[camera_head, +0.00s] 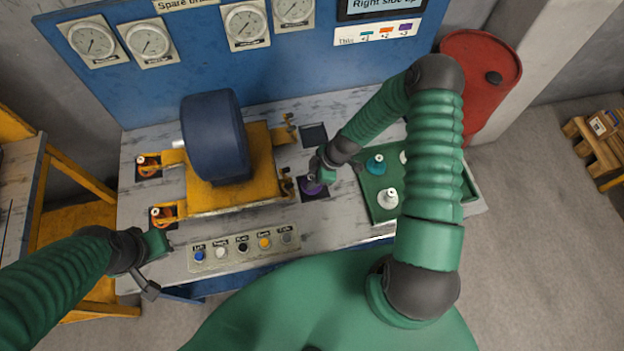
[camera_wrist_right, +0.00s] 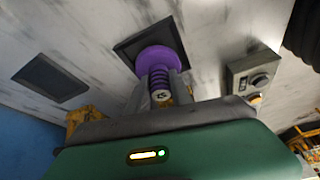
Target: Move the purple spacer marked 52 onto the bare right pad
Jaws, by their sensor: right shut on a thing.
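The purple spacer (camera_head: 312,188) is at the front right pad (camera_head: 326,194), right of the yellow motor base. In the right wrist view the purple spacer (camera_wrist_right: 158,60) has a wide disc over the dark pad (camera_wrist_right: 127,48) and a ribbed stem with a small mark, partly legible as 52. My right gripper (camera_head: 319,181) is shut on that stem; its fingers also show in the wrist view (camera_wrist_right: 160,88). I cannot tell whether the disc touches the pad. The back right pad (camera_head: 314,135) is bare and also shows in the wrist view (camera_wrist_right: 51,77). My left gripper (camera_head: 155,254) is empty near the front left edge.
The blue motor (camera_head: 214,138) stands on its yellow base (camera_head: 262,150). Orange spacers (camera_head: 148,164) (camera_head: 162,215) sit on the left pads. The green tray (camera_head: 377,212) holds teal and white spacers. A button panel (camera_head: 243,250) lies at the front. A red barrel (camera_head: 487,75) stands behind.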

